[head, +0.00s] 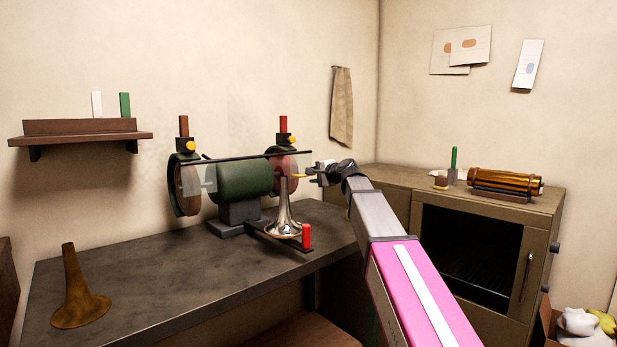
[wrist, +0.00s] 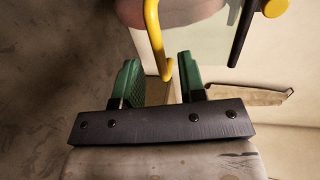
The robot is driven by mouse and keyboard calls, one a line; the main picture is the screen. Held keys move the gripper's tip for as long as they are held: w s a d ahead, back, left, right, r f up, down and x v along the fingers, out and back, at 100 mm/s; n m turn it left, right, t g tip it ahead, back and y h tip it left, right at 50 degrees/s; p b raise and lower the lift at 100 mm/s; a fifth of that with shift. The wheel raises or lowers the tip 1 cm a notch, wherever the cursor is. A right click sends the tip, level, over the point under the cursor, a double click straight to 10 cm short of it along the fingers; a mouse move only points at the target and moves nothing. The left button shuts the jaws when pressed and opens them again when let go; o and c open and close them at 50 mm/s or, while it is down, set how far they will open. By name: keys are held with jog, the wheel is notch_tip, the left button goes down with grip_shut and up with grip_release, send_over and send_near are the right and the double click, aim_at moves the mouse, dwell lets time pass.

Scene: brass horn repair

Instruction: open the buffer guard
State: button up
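The buffer has a green motor (head: 244,179) on the bench with a wheel at each end. At its right wheel (head: 284,168) hangs a clear guard pane (wrist: 208,35) with a yellow hooked handle (head: 299,176). The pane looks down, in front of the wheel. My gripper (head: 315,175) is just right of this handle. In the wrist view, its green fingers (wrist: 160,78) are apart, and the handle's hooked end (wrist: 157,45) shows between their tips. I cannot tell whether they touch it. The left wheel (head: 184,186) also has a clear pane in front.
A black bar (head: 235,157) runs across both wheels, close above the handle. A silver horn bell (head: 284,220) stands below my gripper, beside a red-handled piece (head: 306,236). A brown bell (head: 78,290) stands at the bench's left. The bench's middle front is clear.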

jog(key=x, duration=0.3)
jog(key=shift+w+a, duration=0.15)
jog(key=shift+f, duration=0.1)
grip_shut()
